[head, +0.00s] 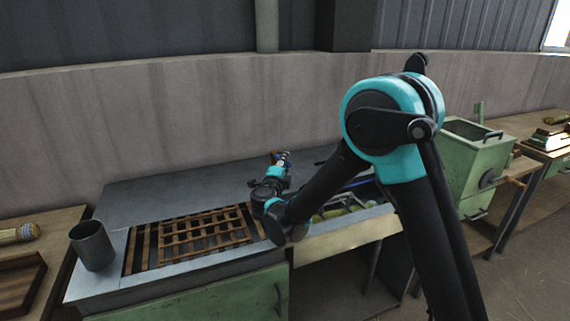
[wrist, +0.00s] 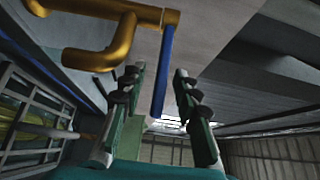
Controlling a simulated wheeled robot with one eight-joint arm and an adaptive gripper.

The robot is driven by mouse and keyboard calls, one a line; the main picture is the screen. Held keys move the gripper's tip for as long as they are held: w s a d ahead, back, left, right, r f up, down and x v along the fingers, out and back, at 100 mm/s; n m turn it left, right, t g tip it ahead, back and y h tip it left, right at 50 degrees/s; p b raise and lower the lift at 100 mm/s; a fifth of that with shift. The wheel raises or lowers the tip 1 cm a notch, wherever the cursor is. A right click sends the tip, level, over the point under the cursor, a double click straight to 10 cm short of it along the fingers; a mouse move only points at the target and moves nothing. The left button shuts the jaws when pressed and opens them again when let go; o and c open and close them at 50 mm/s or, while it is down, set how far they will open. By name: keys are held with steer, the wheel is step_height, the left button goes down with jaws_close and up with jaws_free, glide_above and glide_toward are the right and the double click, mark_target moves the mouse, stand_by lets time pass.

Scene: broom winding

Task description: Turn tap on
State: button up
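The tap shows in the wrist view as a brass body with a curved spout (wrist: 100,50) at the upper left. A blue lever (wrist: 162,75) extends from its brass top part. My gripper (wrist: 158,72) is open, with its two green, black-padded fingers on either side of the blue lever in the picture. My arm hides much of this area.
A slatted wooden rack (head: 190,240) lies in the counter, with a grey cup (head: 92,245) to its left. A concrete wall (head: 200,130) stands behind. A green metal box with a crank (head: 470,165) stands at the right. The grey counter behind the rack is clear.

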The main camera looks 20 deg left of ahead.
steer(key=shift+s, duration=0.1)
steer(key=s+d, duration=0.1)
steer(key=s, duration=1)
steer(key=shift+s+d, duration=0.35)
